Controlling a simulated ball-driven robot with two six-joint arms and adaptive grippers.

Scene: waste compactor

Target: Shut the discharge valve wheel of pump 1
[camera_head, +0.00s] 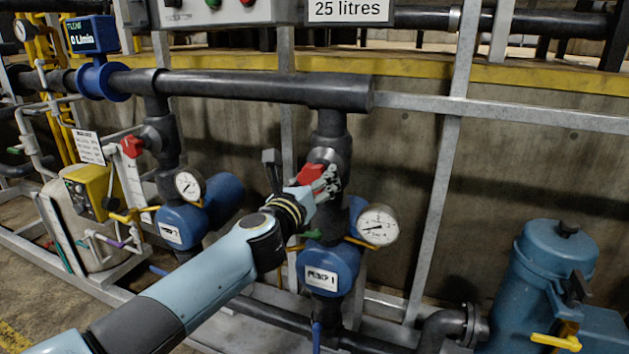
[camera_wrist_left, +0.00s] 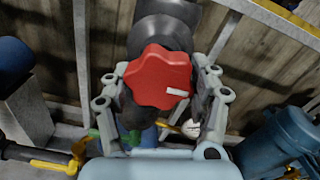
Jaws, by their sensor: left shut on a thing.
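The red discharge valve wheel (camera_head: 311,174) sits on the black vertical pipe above the blue pump 1 (camera_head: 345,265), which carries a "PUMP 1" label. In the left wrist view the lobed red wheel (camera_wrist_left: 157,80) has a white mark on its right side. My left gripper (camera_head: 325,183) is at the wheel, shut on it. In the left wrist view its grey fingers (camera_wrist_left: 158,90) stand on the left and right sides of the wheel. The fingers partly cover the wheel in the head view. My right gripper is not in view.
A pressure gauge (camera_head: 377,226) is close to the right of pump 1. Another red wheel (camera_head: 132,146) and a second gauge (camera_head: 189,185) are at the left. A thick horizontal pipe (camera_head: 240,87) runs above. A blue tank (camera_head: 553,262) stands at the right.

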